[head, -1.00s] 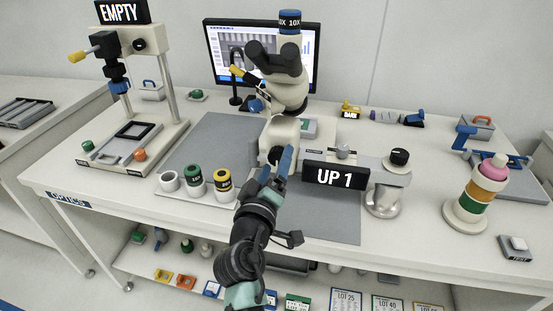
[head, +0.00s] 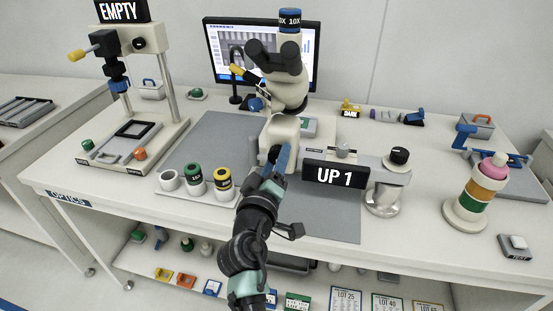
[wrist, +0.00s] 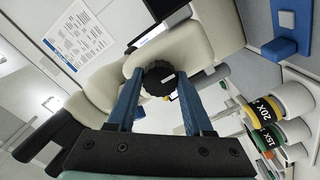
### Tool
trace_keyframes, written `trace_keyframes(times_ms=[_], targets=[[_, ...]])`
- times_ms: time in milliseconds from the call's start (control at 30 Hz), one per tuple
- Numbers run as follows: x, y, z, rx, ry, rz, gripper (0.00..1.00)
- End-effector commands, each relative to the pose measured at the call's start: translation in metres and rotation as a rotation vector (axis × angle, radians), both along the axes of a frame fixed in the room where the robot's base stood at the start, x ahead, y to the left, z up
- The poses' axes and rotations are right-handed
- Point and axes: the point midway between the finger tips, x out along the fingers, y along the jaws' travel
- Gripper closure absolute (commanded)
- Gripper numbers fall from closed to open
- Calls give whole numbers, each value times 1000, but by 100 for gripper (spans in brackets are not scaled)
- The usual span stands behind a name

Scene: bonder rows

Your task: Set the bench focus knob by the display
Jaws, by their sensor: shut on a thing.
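The black focus knob (wrist: 158,78) sits on the side of the cream microscope (wrist: 185,48). In the wrist view my gripper's (wrist: 160,88) two blue fingers stand on either side of the knob, shut on it. In the head view my gripper (head: 277,163) reaches up to the knob at the base of the microscope (head: 285,133), and the fingers partly hide it. The monitor (head: 306,62) behind shows a grey picture with an arch shape. A black sign (head: 336,174) reading "UP 1" stands right of the gripper.
White, green and yellow banded cups (head: 223,187) stand left of my arm. A round stand with a black knob (head: 399,156) is to the right, with a stacked colored tower (head: 480,190) beyond. A frame stand (head: 170,85) is at the left. The grey mat (head: 200,140) is partly clear.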

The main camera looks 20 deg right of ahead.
Motion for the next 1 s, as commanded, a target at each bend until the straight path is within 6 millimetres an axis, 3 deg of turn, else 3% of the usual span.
trace_keyframes(times_ms=[333,1000], targets=[[0,0,-4,61,-42,-1,100],[0,1,-4,439,-295,1,100]])
